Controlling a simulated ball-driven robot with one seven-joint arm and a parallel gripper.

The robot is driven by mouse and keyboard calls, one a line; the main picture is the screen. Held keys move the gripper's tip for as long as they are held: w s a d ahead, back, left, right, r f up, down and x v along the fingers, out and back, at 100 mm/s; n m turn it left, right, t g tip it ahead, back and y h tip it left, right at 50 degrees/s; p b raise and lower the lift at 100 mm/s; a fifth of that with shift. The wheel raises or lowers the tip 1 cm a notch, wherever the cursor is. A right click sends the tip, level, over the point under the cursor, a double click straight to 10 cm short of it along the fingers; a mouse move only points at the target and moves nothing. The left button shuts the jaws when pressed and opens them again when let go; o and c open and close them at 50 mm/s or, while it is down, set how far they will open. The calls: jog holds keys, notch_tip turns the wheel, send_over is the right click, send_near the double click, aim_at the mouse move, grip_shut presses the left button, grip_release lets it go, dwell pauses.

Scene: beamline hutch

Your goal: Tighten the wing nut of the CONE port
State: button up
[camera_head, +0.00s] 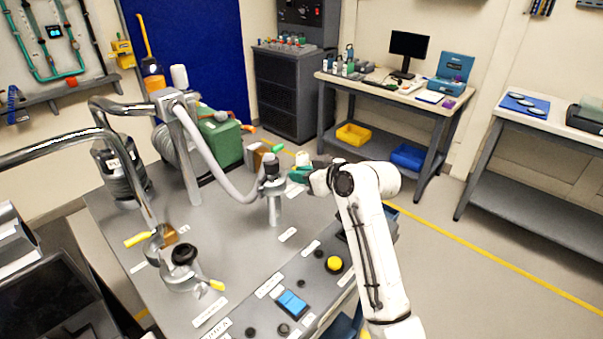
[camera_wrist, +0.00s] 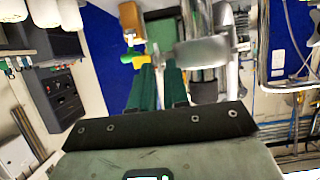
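My gripper (camera_head: 298,174), with dark green fingers, is at the right side of the port's top. In the wrist view the two fingers (camera_wrist: 160,75) point forward with a narrow gap and nothing clearly held between them. A grey round flange or clamp (camera_wrist: 200,52) is just right of the fingertips. A yellow tip (camera_wrist: 138,59) shows at the left fingertip. I cannot make out the wing nut clearly, nor read which port is CONE.
A second port (camera_head: 184,256) with yellow-tipped levers stands at the bench's left front. A yellow button (camera_head: 334,264) and a blue switch (camera_head: 291,304) are on the front panel. A green unit (camera_head: 222,138) stands behind.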

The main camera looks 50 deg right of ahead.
jog(key=shift+c, duration=0.5)
grip_shut()
jog(key=shift+d+p, duration=0.1)
jog(key=shift+p, duration=0.25)
jog(key=f+m+t+y+p, duration=0.1)
jog(key=m+y, duration=0.1)
jog(key=m, duration=0.4)
jog(key=d+f+m+t+y+p, duration=0.1)
jog(key=m+t+y, duration=0.1)
jog(key=m, duration=0.4)
jog(key=f+m+t+y+p, duration=0.1)
jog(key=m+y, duration=0.2)
jog(key=m, duration=0.3)
jog(key=shift+d+f+m+t, duration=0.1)
jog(key=shift+d+m+t, duration=0.2)
jog(key=shift+d+t, duration=0.1)
jog(key=shift+m, duration=0.3)
